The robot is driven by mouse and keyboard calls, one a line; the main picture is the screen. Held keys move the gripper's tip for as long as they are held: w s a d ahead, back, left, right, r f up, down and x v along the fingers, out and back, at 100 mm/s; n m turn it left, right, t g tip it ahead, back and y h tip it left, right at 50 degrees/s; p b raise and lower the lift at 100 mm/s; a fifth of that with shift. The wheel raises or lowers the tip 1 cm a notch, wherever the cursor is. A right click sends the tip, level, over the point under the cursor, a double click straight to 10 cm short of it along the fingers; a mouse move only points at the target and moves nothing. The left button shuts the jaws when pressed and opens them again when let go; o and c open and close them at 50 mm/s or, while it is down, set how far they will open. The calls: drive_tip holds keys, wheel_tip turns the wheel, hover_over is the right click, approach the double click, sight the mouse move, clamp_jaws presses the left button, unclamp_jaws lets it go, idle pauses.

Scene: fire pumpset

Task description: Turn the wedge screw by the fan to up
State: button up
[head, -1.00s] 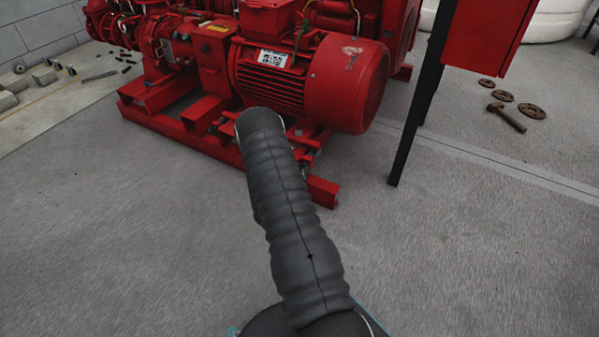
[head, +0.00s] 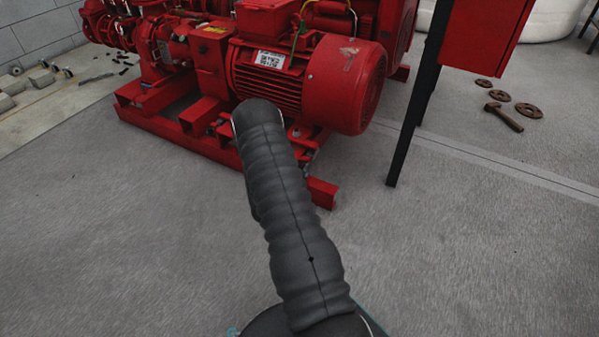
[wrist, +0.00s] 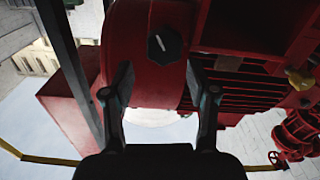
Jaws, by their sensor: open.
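The wedge screw (wrist: 164,44) shows in the wrist view as a dark round knob with a pale mark on its face. It sits on the red fan housing (wrist: 146,70), which is the rounded end of the motor (head: 345,88) in the head view. My gripper (wrist: 158,76) is open and empty. Its two fingers stand to either side of and below the screw in the wrist picture, and no contact shows. In the head view my own arm hides the gripper, and I cannot make out the screw there.
A red base frame (head: 190,150) carries the pumpset. A red cabinet (head: 485,35) on a black post (head: 415,110) stands to the right. A hammer (head: 504,117) and rusty discs lie on the floor further right. The near floor is clear.

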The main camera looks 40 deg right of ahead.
wheel_tip(320, 180, up, 7)
idle(0.3)
drive_tip(key=shift+s+r, duration=0.1)
